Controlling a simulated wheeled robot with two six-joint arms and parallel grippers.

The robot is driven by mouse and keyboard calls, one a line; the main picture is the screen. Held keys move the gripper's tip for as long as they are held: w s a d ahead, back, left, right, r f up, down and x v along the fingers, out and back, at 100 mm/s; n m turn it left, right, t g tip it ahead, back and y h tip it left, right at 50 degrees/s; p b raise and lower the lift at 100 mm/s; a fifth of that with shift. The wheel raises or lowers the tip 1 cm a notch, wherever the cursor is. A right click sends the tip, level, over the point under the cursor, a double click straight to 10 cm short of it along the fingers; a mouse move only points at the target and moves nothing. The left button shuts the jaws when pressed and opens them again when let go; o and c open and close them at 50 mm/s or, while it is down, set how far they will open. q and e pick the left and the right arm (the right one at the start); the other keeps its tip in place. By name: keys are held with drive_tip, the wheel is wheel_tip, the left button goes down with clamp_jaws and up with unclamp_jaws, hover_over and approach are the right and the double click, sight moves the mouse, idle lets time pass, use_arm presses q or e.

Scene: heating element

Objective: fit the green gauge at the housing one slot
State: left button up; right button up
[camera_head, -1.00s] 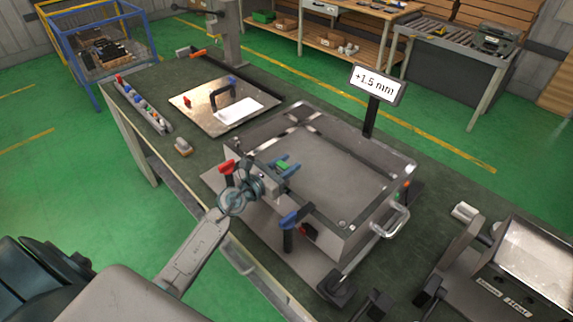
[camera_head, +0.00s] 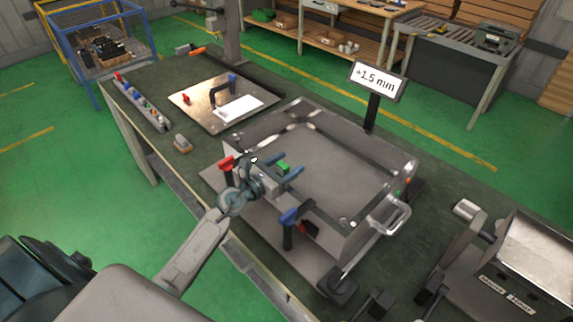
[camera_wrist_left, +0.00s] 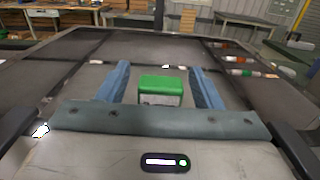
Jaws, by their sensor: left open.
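The green gauge (camera_head: 283,168) stands at the near left rim of the grey metal housing (camera_head: 345,165). My left gripper (camera_head: 287,164) is open, with its blue fingers on either side of the gauge. In the left wrist view the gauge (camera_wrist_left: 161,86) shows a green top over a paler lower part. It sits between the two spread fingers of my left gripper (camera_wrist_left: 160,72), with a visible gap on each side. The slot under the gauge is hidden, so I cannot tell how deep it sits. My right gripper is not in view.
A red-topped clamp (camera_head: 227,163) and a blue-topped clamp (camera_head: 289,216) stand along the housing's near side. A sign reading "+1.5 mm" (camera_head: 377,81) stands behind it. A metal plate with a handle (camera_head: 205,112) and a rack of small coloured pieces (camera_head: 141,104) lie farther left.

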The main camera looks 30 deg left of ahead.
use_arm(q)
drive_tip(key=b+v, duration=0.2)
drive_tip(key=v, duration=0.8)
drive_tip(key=shift+s, duration=0.4)
drive_tip(key=shift+a, duration=0.1)
